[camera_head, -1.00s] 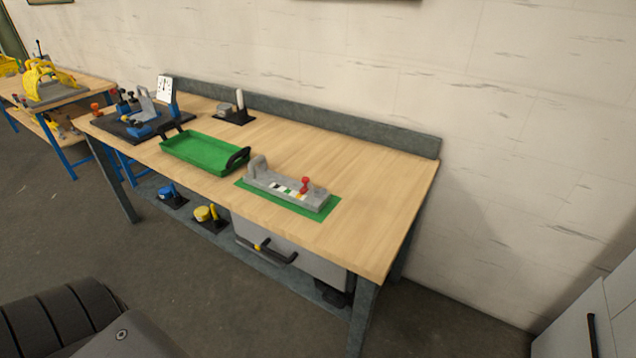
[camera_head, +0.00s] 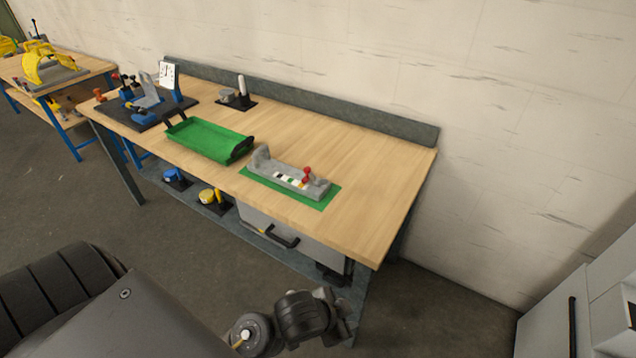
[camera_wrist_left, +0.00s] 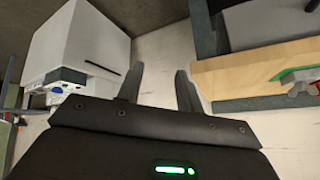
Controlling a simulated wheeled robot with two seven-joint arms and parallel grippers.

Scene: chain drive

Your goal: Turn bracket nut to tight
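A dark base plate (camera_head: 143,112) with a grey bracket (camera_head: 145,88), blue parts and a white marked card (camera_head: 168,75) stands at the left end of the workbench in the head view. The bracket nut is too small to make out. My left gripper (camera_wrist_left: 157,84) shows in the left wrist view with its two fingers apart and nothing between them. It is away from the bracket, which is not in that view. My right gripper is not recognisable in either view.
The wooden workbench (camera_head: 370,170) also holds a green tray (camera_head: 208,139) and a grey fixture (camera_head: 291,181) with a red knob on a green mat. Its right end is clear. A black drawer handle (camera_head: 282,238) is at the front. A grey cabinet (camera_head: 552,315) stands at the right.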

